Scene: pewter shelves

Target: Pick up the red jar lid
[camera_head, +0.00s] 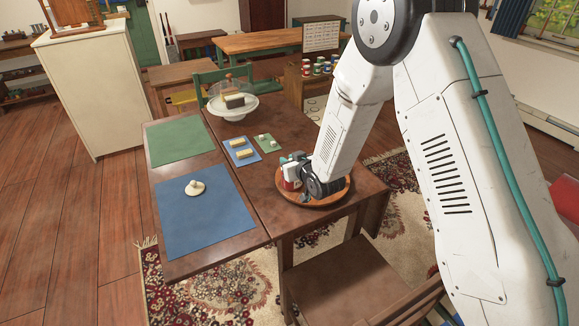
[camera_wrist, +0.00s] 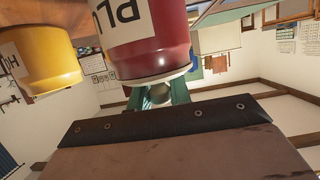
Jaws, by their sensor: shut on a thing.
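The red jar (camera_head: 290,184), with a white label, stands on the round wooden tray (camera_head: 318,205) in the head view. It looms upside down at the top of the wrist view (camera_wrist: 158,52). Its pale lid (camera_wrist: 188,75) shows as a thin rim against the jar; I cannot tell whether there is a gap. My gripper (camera_wrist: 160,95) has its teal fingers shut on the lid's round grey knob. In the head view my gripper (camera_head: 293,160) is at the jar's top, and my arm hides part of the tray.
A yellow jar (camera_wrist: 42,58) is close beside the red one. A cream knobbed lid (camera_head: 194,188) lies on the blue mat (camera_head: 222,222). A green mat (camera_head: 180,141), small blocks on cards and a glass-domed stand (camera_head: 232,110) are also on the table. A chair (camera_head: 340,280) stands in front.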

